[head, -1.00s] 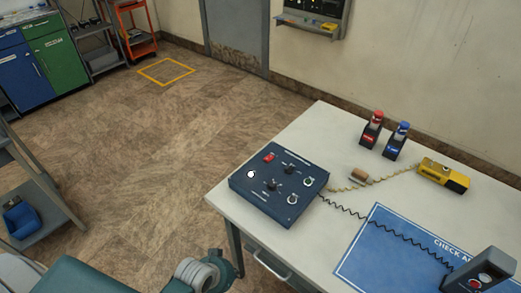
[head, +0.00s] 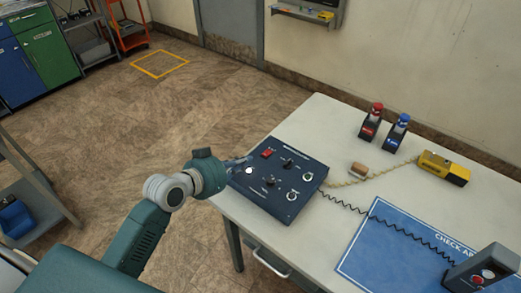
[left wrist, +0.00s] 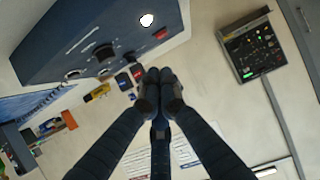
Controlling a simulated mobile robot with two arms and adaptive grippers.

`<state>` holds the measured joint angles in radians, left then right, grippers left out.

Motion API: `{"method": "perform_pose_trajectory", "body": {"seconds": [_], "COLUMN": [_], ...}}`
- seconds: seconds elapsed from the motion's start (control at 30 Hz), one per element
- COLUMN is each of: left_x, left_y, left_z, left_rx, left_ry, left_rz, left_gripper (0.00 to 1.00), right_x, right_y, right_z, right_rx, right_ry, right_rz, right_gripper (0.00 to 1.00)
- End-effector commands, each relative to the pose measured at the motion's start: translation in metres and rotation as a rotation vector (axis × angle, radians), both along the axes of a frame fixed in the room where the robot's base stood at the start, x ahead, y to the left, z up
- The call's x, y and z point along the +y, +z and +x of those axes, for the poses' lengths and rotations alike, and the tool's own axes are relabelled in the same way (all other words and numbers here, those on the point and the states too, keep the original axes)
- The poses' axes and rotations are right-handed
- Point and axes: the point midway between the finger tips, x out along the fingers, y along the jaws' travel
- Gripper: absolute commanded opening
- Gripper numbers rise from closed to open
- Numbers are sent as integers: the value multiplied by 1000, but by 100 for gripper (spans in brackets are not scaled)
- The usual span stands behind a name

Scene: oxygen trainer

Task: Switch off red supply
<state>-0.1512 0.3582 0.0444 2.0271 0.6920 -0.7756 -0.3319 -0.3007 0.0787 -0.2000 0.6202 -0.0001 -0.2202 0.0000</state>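A dark blue control box (head: 279,182) lies on the white table. It has a red switch (head: 267,153) on its far left part, a bright white round spot (head: 249,170), dark knobs and pale round dials. In the left wrist view the red switch (left wrist: 160,34) and white spot (left wrist: 146,20) show near the box's edge. My left gripper (head: 245,160) is at the box's left edge, close to the white spot and left of the red switch. Its fingertips (left wrist: 158,76) are together with nothing seen between them. Contact with the box cannot be told. My right gripper is out of view.
A red-topped unit (head: 371,121) and a blue-topped unit (head: 396,132) stand at the table's back. Coiled cords run from the box.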

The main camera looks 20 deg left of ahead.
Motion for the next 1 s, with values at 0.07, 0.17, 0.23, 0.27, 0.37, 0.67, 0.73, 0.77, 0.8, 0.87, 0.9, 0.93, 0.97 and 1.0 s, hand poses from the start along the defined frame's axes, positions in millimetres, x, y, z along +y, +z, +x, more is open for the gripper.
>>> {"method": "perform_pose_trajectory", "body": {"seconds": [0.07, 0.17, 0.23, 0.27, 0.37, 0.67, 0.73, 0.77, 0.8, 0.87, 0.9, 0.93, 0.97, 1.0], "left_x": [9, 13, 14, 14, 14, 9, 5, 3, 1, -4, -6, -8, -11, -14], "left_y": [14, 23, 25, 25, 24, 21, 18, 16, 13, 9, 5, 3, 0, -3], "left_z": [14, 21, 22, 22, 22, 33, 43, 48, 56, 67, 75, 81, 87, 94], "left_rx": [-47, -75, -80, -80, -79, -78, -77, -77, -77, -77, -76, -77, -77, -77], "left_ry": [10, 16, 17, 17, 16, 16, 17, 17, 18, 16, 18, 17, 18, 17], "left_rz": [-14, -24, -26, -26, -26, -29, -30, -30, -31, -31, -31, -30, -31, -29], "left_gripper": [0, 0, 0, 0, 0, 0, 0, 0, 0, 0, 0, 0, 0, 0], "right_x": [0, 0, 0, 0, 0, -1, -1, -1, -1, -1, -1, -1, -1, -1], "right_y": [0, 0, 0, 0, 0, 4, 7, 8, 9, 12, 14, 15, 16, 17], "right_z": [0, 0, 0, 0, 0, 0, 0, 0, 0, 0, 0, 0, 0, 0], "right_rx": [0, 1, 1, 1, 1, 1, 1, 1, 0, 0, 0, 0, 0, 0], "right_ry": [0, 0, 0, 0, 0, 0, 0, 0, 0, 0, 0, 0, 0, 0], "right_rz": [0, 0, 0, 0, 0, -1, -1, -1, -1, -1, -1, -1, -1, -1], "right_gripper": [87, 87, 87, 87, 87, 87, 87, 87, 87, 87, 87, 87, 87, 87]}}
